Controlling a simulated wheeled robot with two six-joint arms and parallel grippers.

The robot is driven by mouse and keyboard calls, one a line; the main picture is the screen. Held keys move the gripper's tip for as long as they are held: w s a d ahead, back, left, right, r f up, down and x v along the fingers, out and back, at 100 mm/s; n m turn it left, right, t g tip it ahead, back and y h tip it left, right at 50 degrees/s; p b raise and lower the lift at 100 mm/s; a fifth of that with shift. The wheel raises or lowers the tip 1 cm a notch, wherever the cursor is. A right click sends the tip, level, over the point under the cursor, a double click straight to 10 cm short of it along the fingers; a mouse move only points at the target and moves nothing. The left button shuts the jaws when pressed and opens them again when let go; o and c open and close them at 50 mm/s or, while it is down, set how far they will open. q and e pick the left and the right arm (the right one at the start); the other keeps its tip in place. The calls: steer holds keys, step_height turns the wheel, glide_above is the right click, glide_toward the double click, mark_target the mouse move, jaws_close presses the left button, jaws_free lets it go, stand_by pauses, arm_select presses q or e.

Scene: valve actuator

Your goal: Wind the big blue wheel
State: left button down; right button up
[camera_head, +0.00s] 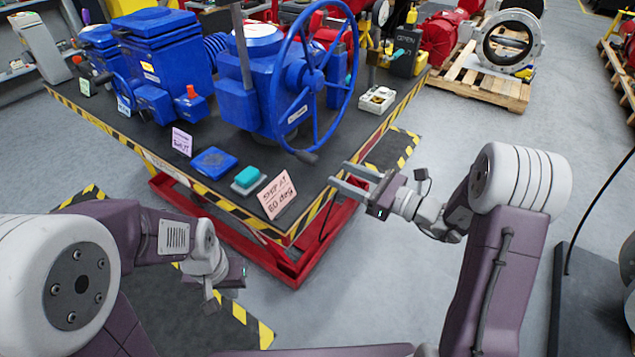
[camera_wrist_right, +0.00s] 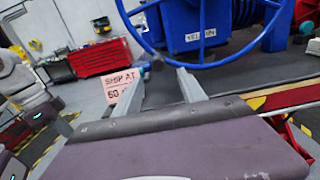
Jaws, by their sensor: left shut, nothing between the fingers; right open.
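The big blue wheel (camera_head: 316,76) stands upright on the right side of a blue actuator (camera_head: 247,100) in the head view. A dark handle (camera_head: 305,156) sits at its bottom rim. My right gripper (camera_head: 350,181) is open and empty, in front of and slightly below the wheel, apart from it. In the right wrist view the wheel's lower rim (camera_wrist_right: 198,65) curves just beyond my open right fingers (camera_wrist_right: 160,74). My left gripper (camera_head: 224,290) is shut and empty, low in front of the table, far from the wheel.
The table (camera_head: 345,150) has a striped edge. On it stand another blue actuator (camera_head: 165,60), a pink sign (camera_head: 276,195), a teal block (camera_head: 247,177) on a pale base, a blue pad (camera_head: 213,162) and a white box (camera_head: 377,99).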

mark_target(317, 163)
steer(key=x, duration=0.9)
steer(key=shift+a+r, duration=0.1)
steer(key=shift+r, duration=0.05)
jaws_close()
stand_by(1.1)
